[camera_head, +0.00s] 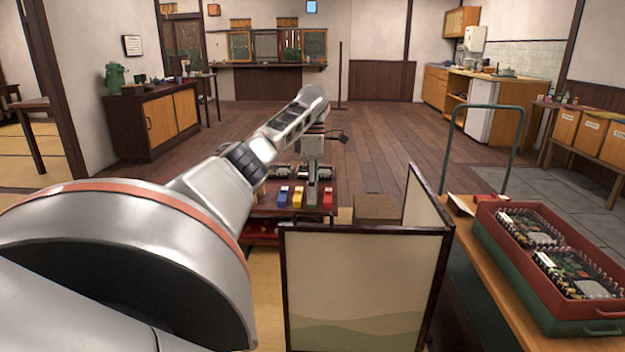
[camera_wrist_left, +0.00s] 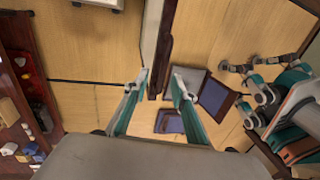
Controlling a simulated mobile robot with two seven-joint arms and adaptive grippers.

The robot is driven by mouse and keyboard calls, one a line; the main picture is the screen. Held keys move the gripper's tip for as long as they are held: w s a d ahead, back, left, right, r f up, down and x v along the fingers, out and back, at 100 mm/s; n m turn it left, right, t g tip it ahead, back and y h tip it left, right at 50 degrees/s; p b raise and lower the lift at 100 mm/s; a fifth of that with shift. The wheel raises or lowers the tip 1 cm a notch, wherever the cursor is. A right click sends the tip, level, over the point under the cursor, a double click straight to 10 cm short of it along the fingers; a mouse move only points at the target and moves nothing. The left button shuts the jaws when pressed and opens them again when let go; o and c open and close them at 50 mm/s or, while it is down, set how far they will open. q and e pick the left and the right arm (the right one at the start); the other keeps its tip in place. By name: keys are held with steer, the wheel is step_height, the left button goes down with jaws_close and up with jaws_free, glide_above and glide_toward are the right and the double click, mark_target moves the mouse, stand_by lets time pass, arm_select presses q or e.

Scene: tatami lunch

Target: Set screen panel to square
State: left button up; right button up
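A folding screen stands in the middle of the head view. Its wide cream front panel (camera_head: 365,285) has a dark frame and green hills. A second panel (camera_head: 425,205) angles back from its right edge. My left gripper (camera_head: 312,204) is above the front panel's left end, pointing down. In the left wrist view its fingers (camera_wrist_left: 160,82) are apart, with the panel's dark frame edge (camera_wrist_left: 163,58) lying between them. I cannot tell whether they touch it. My right gripper is absent from the head view; I cannot make it out among the teal and white parts at right in the wrist view.
A low red table (camera_head: 275,205) with coloured blocks is just beyond the screen. A cart (camera_head: 480,268) bearing stacked red and green crates (camera_head: 548,320) stands at right. Tatami (camera_wrist_left: 85,105) shows around the panel. The wooden floor behind is clear.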

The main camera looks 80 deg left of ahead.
arm_select(q)
steer(key=shift+w+a+r, duration=0.1)
steer(key=shift+a+r, duration=0.1)
steer(key=shift+r, duration=0.85)
steer(key=shift+w+a+r, duration=0.1)
steer(key=shift+a+r, duration=0.1)
steer(key=shift+r, duration=0.85)
